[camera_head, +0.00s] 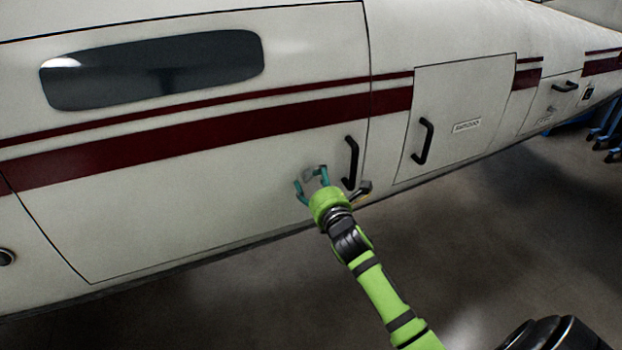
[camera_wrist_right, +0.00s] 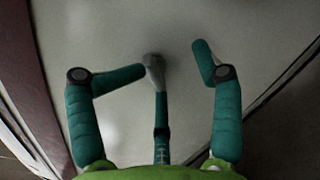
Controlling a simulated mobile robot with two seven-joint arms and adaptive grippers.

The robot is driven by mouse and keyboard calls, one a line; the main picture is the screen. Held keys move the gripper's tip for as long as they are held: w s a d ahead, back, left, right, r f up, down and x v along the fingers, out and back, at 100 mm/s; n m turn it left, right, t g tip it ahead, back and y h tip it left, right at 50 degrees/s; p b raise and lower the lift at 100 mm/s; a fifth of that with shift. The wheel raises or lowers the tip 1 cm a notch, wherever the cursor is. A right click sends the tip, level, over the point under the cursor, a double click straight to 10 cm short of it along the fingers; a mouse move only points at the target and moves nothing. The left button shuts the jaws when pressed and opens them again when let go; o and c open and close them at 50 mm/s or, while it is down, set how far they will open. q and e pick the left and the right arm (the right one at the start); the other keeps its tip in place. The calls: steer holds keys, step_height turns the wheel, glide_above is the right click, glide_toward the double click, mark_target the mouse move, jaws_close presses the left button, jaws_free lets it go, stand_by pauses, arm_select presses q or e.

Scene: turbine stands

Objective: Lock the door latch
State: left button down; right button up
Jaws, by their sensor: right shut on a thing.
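The door latch (camera_head: 308,174) is a small grey handle on the white door (camera_head: 200,205), left of a black grab handle. In the right wrist view the latch (camera_wrist_right: 154,70) is a pale grey lever on the panel. My right gripper (camera_head: 311,182) has teal fingers and a green body. In the wrist view it (camera_wrist_right: 170,68) is shut on the latch: the left finger's tip and the middle finger meet it, while the right finger's tip looks apart from it. The fingers partly hide the latch in the head view. My left gripper is not in view.
A black grab handle (camera_head: 351,162) stands out just right of my right gripper. A smaller hatch (camera_head: 465,120) with another black handle (camera_head: 423,141) is farther right. A dark window (camera_head: 155,70) is above.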

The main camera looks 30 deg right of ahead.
steer(key=shift+f, duration=0.15)
steer(key=p+v, duration=0.2)
steer(key=v, duration=0.2)
steer(key=shift+s, duration=0.4)
